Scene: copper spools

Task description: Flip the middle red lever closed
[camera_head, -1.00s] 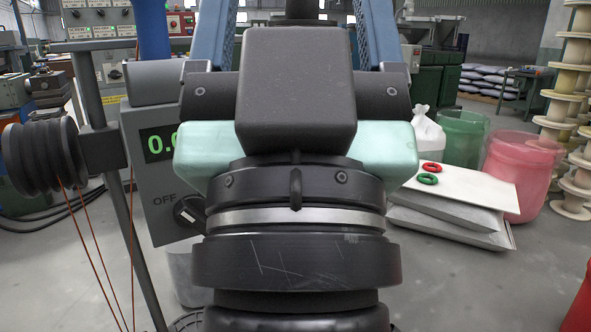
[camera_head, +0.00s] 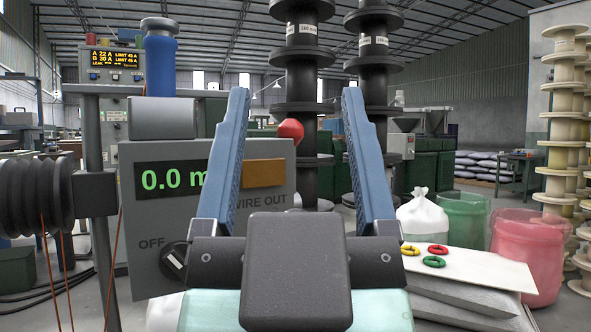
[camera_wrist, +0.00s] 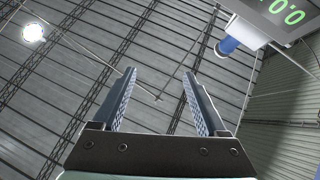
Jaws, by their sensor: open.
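A red faceted knob (camera_head: 291,130) shows in the head view between my gripper's fingers, in front of a dark spool stack. I cannot tell whether it is the middle red lever; its stem and mount are not clear. No other lever shows plainly. My gripper (camera_head: 296,98) is open and empty, its two blue fingers pointing up and away. The left finger partly covers the grey control box (camera_head: 140,215), which has a green "0.0 m" readout. In the wrist view my gripper (camera_wrist: 160,80) is open against the ceiling, with no red knob in sight.
A blue bottle-shaped part (camera_head: 159,60) stands above the control box. Black pulleys (camera_head: 35,190) with copper wires are at left. A pale board (camera_head: 475,268) carries red, yellow and green rings at right. Green (camera_head: 463,215) and pink (camera_head: 530,240) bins stand behind it.

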